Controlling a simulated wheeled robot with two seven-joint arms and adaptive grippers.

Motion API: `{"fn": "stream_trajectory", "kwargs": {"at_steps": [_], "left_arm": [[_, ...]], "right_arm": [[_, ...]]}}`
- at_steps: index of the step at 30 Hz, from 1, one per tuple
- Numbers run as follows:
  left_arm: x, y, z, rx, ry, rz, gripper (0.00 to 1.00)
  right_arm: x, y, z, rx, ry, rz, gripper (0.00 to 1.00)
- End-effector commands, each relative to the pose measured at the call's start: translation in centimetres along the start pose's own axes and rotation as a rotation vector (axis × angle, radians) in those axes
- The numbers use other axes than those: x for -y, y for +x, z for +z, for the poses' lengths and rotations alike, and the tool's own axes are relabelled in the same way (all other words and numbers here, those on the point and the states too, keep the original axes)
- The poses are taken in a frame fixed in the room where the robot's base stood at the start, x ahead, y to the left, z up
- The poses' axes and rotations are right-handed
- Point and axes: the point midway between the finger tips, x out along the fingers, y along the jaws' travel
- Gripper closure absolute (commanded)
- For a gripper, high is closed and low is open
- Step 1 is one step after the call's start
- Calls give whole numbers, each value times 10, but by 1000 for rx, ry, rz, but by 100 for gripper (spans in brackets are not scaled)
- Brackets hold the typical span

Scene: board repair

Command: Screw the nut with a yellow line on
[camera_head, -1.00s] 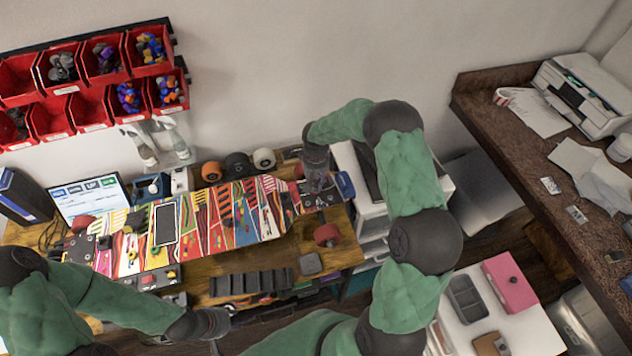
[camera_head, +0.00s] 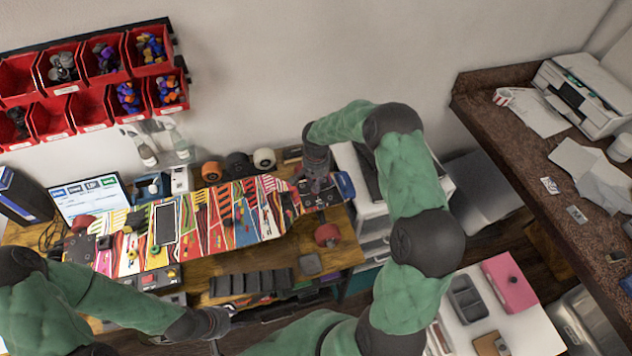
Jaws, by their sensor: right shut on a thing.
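A colourful skateboard deck (camera_head: 245,222) lies upside down on the wooden workbench (camera_head: 345,258), with a truck at each end. My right gripper (camera_head: 316,184) points down at the truck at the deck's right end. Its fingers are shut, but what they hold is too small and covered to make out. No nut with a yellow line can be told apart. A red wheel (camera_head: 327,235) shows on the near side of that truck. My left gripper (camera_head: 222,318) hangs low at the bench's front edge, away from the deck; its fingers are too small to read.
Red bins (camera_head: 88,105) with small parts hang on the wall at the left. Several wheels (camera_head: 238,165) stand behind the deck. A black rack (camera_head: 250,283) lies in front of it. A white cart with a pink box (camera_head: 510,282) stands at the right.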

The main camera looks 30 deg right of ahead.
Motion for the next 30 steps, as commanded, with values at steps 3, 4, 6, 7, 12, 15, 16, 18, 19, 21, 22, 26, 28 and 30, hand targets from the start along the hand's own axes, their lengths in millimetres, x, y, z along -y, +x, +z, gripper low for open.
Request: {"fn": "stream_trajectory", "kwargs": {"at_steps": [3,4,6,7,12,15,16,18,19,21,22,26,28,30], "left_arm": [[0,0,0,0,0,0,60],[0,0,0,0,0,0,60],[0,0,0,0,0,0,60],[0,0,0,0,0,0,60],[0,0,0,0,0,0,60],[0,0,0,0,0,0,60],[0,0,0,0,0,0,60],[0,0,0,0,0,0,60],[0,0,0,0,0,0,60],[0,0,0,0,0,0,60],[0,0,0,0,0,0,60],[0,0,0,0,0,0,60],[0,0,0,0,0,0,60],[0,0,0,0,0,0,60]], "right_arm": [[0,1,1,2,2,1,100],[0,1,1,2,2,1,100],[0,1,1,2,1,1,100],[0,1,1,2,2,1,100],[0,1,1,2,102,1,100],[0,1,1,2,217,1,100],[0,1,1,2,252,1,100],[0,1,1,1,333,1,100],[0,1,1,1,365,1,100],[0,1,1,2,428,2,100],[0,1,1,2,451,2,100],[0,1,1,1,455,2,49],[0,1,1,1,454,1,49],[0,1,0,1,453,1,49]]}}
